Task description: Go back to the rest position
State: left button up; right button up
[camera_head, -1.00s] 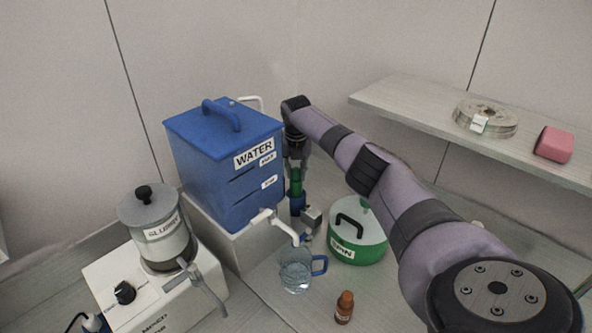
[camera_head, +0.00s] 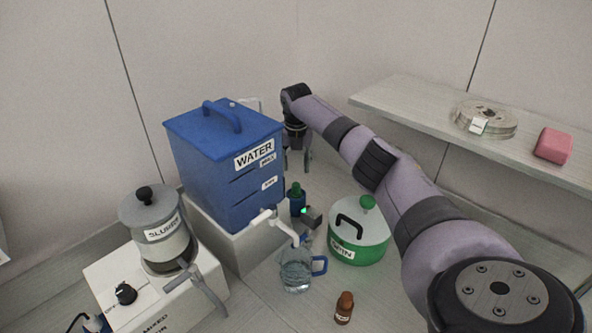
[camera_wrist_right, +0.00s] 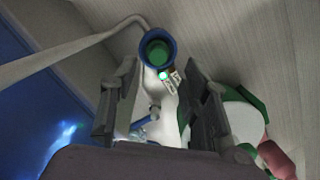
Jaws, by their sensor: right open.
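My right gripper (camera_head: 298,158) hangs fingers down beside the blue water tank (camera_head: 222,170), near the wall. It is open and empty, and its two fingers also show apart in the right wrist view (camera_wrist_right: 160,75). A blue holder (camera_head: 297,206) with a green-topped piece (camera_head: 296,188) in it stands on the bench, below and apart from the fingers. The holder also shows beyond the fingertips in the wrist view (camera_wrist_right: 146,36). My left gripper is not in view.
A small grey box (camera_head: 313,217) with a green light stands by the holder. The green spin pot (camera_head: 357,246), a glass jug (camera_head: 296,275) and a brown bottle (camera_head: 344,308) stand nearby. A shelf (camera_head: 415,115) is behind my right arm. The slurry pot (camera_head: 163,240) is at left.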

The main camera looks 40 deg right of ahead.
notch_tip(320, 180, up, 9)
jog(key=s+b, duration=0.1)
jog(key=shift+a+r+b, duration=0.2)
jog(key=shift+a+b, duration=0.15)
jog(key=shift+a, duration=0.1)
